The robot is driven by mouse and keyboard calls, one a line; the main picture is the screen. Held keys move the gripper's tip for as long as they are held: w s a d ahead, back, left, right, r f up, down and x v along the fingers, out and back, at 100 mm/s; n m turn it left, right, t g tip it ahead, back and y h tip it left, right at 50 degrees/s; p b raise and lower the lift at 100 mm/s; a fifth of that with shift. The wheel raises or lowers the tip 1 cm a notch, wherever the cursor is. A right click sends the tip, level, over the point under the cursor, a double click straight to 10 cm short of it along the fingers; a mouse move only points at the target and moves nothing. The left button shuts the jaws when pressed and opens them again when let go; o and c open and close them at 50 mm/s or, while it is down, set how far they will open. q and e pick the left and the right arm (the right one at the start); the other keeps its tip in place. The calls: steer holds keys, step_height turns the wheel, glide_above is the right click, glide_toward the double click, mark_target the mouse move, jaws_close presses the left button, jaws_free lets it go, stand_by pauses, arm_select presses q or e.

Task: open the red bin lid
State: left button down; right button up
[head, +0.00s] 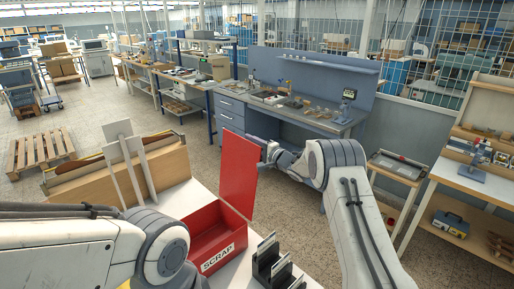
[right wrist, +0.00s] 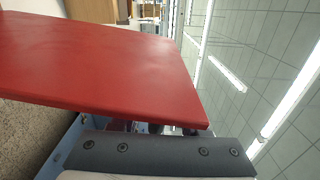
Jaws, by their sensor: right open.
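The red bin (head: 205,240), labelled SCRAP, stands on a white table in the head view. Its red lid (head: 238,174) stands raised, roughly upright, at the bin's back right edge, and the bin's inside shows. The lid also fills much of the right wrist view (right wrist: 110,65). My right gripper (head: 266,150) is open at the right side of the lid, near its upper edge. Its fingertips are mostly hidden, and I cannot tell whether they touch the lid. My left arm comes in at the lower left; its gripper is out of view.
Black upright holders (head: 275,266) stand on the table just right of the bin. White and brown boards (head: 125,162) stand to its left. A blue-grey workbench (head: 300,117) is behind, with open floor between. A wooden pallet (head: 40,151) lies far left.

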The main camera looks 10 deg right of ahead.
steer(key=b+v, duration=0.4)
steer(key=v, duration=0.6)
steer(key=shift+s+d, duration=0.1)
steer(key=p+v, duration=0.3)
steer(key=v, duration=0.9)
stand_by(0.7)
steer(key=shift+r, duration=0.1)
